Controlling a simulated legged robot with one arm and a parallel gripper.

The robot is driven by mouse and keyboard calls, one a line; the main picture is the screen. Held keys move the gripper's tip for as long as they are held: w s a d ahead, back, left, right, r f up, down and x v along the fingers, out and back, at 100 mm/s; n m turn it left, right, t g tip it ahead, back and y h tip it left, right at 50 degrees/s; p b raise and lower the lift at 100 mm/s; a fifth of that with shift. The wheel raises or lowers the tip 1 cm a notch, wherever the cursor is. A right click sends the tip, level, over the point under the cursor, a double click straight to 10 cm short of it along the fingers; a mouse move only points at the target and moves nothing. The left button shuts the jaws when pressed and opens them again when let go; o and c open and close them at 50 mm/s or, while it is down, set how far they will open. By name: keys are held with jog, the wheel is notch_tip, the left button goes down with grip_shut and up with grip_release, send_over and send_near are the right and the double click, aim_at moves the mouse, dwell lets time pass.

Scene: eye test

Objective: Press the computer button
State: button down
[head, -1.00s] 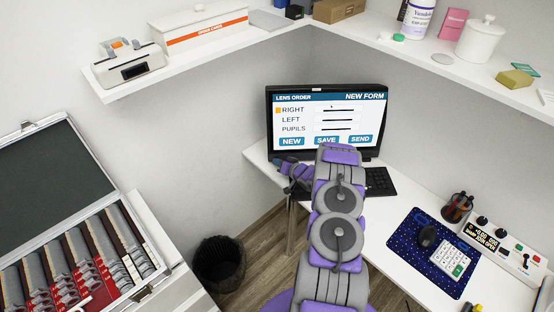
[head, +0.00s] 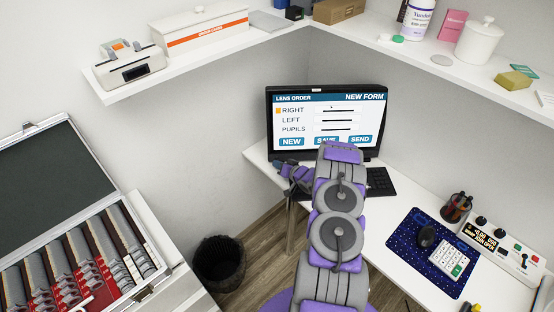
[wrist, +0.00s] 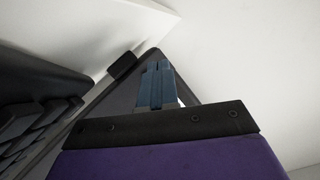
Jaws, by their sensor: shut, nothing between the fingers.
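The computer monitor (head: 326,97) stands on the white desk in the corner, its screen lit with a "LENS ORDER" form. The screen shows NEW (head: 291,142), SAVE and SEND (head: 360,139) labels; my arm partly covers SAVE. No physical computer button can be made out. My gripper (head: 280,166) is near the monitor's lower left corner, by the desk's left edge; contact cannot be told. In the wrist view its blue fingers (wrist: 157,84) are shut and empty, before a dark panel that seems part of the monitor.
A black keyboard (head: 380,181) lies right of my arm. A mouse (head: 426,236), calculator (head: 450,261) and pen holder (head: 456,208) are farther right. A shelf (head: 215,53) runs above. A black bin (head: 219,262) and an open lens case (head: 62,152) are left.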

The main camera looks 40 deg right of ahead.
jog(key=shift+s+a+r+p, duration=0.15)
jog(key=shift+s+a+p, duration=0.1)
jog(key=shift+s+a, duration=0.35)
jog(key=shift+s+a+r+p, duration=0.2)
jog(key=shift+s+a, duration=0.15)
jog(key=shift+s, duration=0.4)
jog(key=shift+s+a+r+p, duration=0.15)
jog(key=shift+s+a+p, duration=0.1)
jog(key=shift+s+a, duration=0.35)
jog(key=shift+s+d, duration=0.1)
